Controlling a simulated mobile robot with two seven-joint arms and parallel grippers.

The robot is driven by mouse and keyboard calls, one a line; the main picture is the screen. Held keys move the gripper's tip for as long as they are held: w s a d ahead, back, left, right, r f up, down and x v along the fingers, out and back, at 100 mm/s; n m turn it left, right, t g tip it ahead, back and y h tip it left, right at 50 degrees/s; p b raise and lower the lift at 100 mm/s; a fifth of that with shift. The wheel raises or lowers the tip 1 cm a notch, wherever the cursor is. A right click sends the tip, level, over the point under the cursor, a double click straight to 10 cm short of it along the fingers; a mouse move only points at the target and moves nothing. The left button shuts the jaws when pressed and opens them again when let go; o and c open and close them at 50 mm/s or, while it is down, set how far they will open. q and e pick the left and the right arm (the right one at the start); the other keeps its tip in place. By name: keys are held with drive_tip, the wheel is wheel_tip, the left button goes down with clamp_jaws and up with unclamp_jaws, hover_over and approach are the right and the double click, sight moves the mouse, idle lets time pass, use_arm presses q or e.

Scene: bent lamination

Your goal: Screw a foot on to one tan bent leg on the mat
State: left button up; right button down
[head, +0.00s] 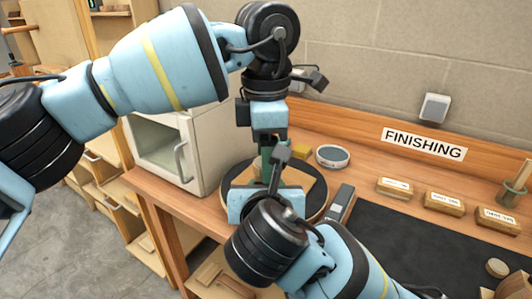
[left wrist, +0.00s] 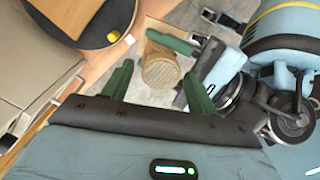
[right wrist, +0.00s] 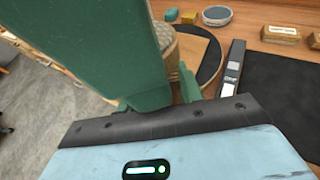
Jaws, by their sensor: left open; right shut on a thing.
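A tan round piece (left wrist: 162,70) with a textured surface shows between the fingers of my left gripper (left wrist: 158,75) in the left wrist view. My right gripper (right wrist: 168,50) is shut on it; part of it (right wrist: 176,60) shows behind the big green finger. I cannot tell whether it is the leg or a foot. My left gripper is open and points down above my right gripper, with gaps beside the piece. In the head view my arms mostly hide it. The dark mat (head: 400,245) lies at right, with a small tan disc (head: 497,268) on it.
A round black-topped stand (head: 317,190) is behind my grippers. A dark bar-shaped tool (head: 340,203) lies beside the mat. A round tin (head: 332,156), labelled blocks (head: 443,203) and a yellow block (head: 301,151) stand farther back. A white cabinet (head: 165,145) is at left.

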use_arm(q)
drive_tip(key=shift+r, duration=2.25)
drive_tip(key=shift+c, duration=0.4)
drive_tip(key=n, duration=0.1)
drive_tip(key=r+n, duration=0.1)
drive_tip(key=n, duration=0.2)
drive_tip(key=shift+r+n, duration=0.3)
drive_tip(key=n, duration=0.2)
drive_tip(key=r+n, duration=0.1)
drive_tip(key=n, duration=0.1)
drive_tip(key=r+n, duration=0.1)
drive_tip(key=n, duration=0.1)
drive_tip(key=shift+f, duration=0.2)
drive_tip(key=shift+f, duration=3.85)
